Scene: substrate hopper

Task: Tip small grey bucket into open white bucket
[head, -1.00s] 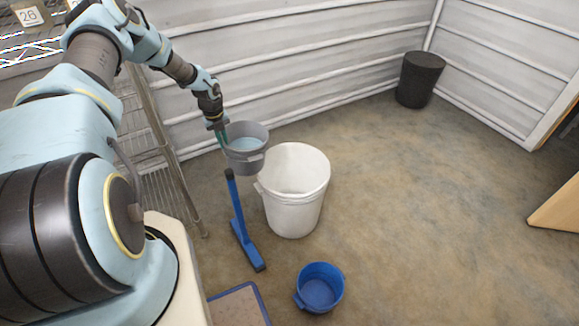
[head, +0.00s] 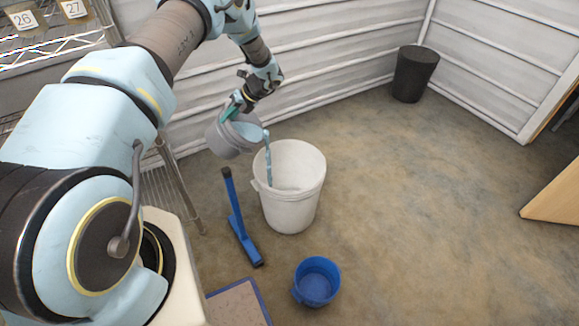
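My gripper (head: 236,105) is shut on the rim of the small grey bucket (head: 228,139) in the head view. The bucket is held in the air, above and to the left of the open white bucket (head: 290,208). It is tilted to the right, and a stream of bluish liquid (head: 268,158) runs over its rim down into the white bucket. Some bluish liquid still shows inside the grey bucket. The white bucket stands upright on the floor with its top open. Its bottom inside is hidden by its near wall.
A small blue bucket (head: 317,281) stands in front. A wire shelf (head: 165,190) is at the left, and a dark bin (head: 414,74) is in the far corner.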

